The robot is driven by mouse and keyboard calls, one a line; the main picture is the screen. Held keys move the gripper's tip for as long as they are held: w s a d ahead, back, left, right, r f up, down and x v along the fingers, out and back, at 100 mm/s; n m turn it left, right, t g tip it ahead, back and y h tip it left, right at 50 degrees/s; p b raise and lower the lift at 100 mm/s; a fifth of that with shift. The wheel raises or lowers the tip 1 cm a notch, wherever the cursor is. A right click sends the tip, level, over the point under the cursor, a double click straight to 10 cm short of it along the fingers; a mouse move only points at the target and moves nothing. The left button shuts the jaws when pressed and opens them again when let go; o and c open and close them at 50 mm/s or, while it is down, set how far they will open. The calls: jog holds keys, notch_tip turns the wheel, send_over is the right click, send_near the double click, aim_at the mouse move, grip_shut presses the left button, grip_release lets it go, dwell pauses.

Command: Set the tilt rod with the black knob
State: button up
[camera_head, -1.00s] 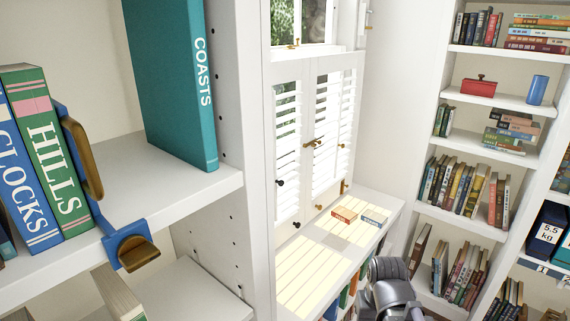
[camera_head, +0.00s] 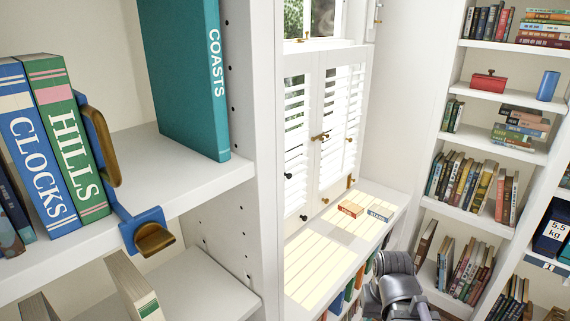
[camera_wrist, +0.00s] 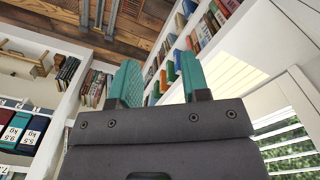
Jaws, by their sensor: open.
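White louvred shutters (camera_head: 315,130) cover the lower window in the head view, a left and a right panel. A black knob (camera_head: 288,176) shows on the left panel, and a second black knob (camera_head: 304,217) is lower down near the sill. Brass-coloured fittings (camera_head: 322,137) sit between the panels. The thin rod itself is too small to make out. My gripper (camera_wrist: 160,76) shows in the wrist view with its two teal fingers apart and nothing between them. White slats (camera_wrist: 290,140) show at the lower right there.
Bookshelves (camera_head: 490,150) fill the right side.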

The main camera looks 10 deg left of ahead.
jog(key=shift+o, duration=0.7)
jog(key=shift+f+b, duration=0.35)
jog(key=n+t+y+b, duration=0.5)
jog(key=n+t+y, duration=0.6)
jog(key=y, duration=0.4)
send_near(290, 176)
jog(key=w, duration=0.1)
jog(key=shift+g, duration=0.3)
jog(key=x, duration=1.2)
jog(key=shift+s+r, duration=0.1)
jog(key=shift+c, duration=0.2)
